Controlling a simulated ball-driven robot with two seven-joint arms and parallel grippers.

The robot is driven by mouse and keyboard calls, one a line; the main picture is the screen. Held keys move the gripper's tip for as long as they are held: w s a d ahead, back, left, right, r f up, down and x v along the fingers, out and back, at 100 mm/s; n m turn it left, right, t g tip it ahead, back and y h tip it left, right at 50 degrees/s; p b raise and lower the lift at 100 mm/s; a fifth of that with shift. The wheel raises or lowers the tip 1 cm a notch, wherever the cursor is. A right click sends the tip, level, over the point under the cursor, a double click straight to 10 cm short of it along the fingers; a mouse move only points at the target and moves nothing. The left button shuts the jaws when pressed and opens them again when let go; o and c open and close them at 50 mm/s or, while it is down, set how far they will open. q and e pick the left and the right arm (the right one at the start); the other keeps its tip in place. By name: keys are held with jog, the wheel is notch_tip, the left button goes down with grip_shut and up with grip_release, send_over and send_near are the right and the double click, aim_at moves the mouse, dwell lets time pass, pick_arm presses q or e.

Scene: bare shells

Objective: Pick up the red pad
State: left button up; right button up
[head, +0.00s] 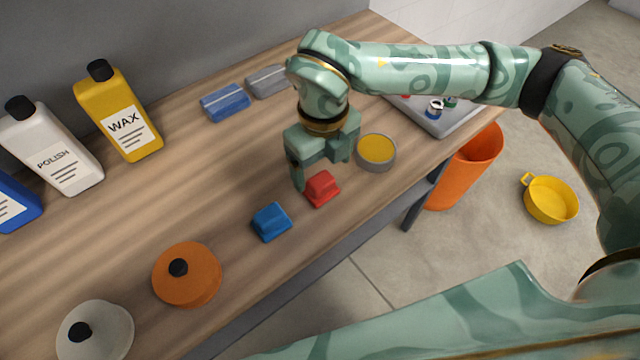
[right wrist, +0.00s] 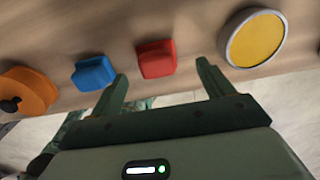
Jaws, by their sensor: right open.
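The red pad (head: 322,188) lies on the wooden bench near its front edge, between a blue pad (head: 271,222) and a round tin with yellow contents (head: 377,151). My right gripper (head: 322,180) is open and empty, just above and behind the red pad in the head view. In the right wrist view the red pad (right wrist: 155,59) lies beyond the fingertips, between the two fingers' lines and apart from them. The blue pad (right wrist: 94,73) is to its left and the yellow tin (right wrist: 253,38) to its right. My left gripper is not in view.
An orange lidded round tin (head: 187,274) and a pale one (head: 95,331) stand toward the near left. Wax (head: 118,112) and polish (head: 52,147) bottles stand at the back left. Blue (head: 225,102) and grey packs lie behind. A grey tray (head: 440,122) is at the right.

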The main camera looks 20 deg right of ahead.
aim_at(321, 180)
jog(key=f, duration=0.2)
jog(key=f+b, duration=0.1)
jog(key=f, duration=0.2)
jog(key=shift+s+a+f, duration=0.15)
jog(key=shift+s+a, duration=0.05)
jog(key=c, duration=1.1)
jog(key=r, duration=0.3)
jog(key=r+p, duration=0.1)
jog(key=shift+s+a+r, duration=0.15)
jog(key=shift+s+r, duration=0.05)
jog(key=shift+s, duration=0.1)
jog(key=s+a+r, duration=0.1)
jog(key=s+r, duration=0.2)
jog(key=s, duration=0.1)
jog(key=s+a+r+p, duration=0.1)
jog(key=s+a+r, duration=0.1)
jog(key=s+r, duration=0.1)
jog(key=s+a+r+p, duration=0.1)
jog(key=s+r, duration=0.1)
jog(key=s, duration=0.3)
jog(key=shift+s+a+r, duration=0.15)
jog(key=shift+s+r, duration=0.2)
jog(key=shift+r, duration=0.05)
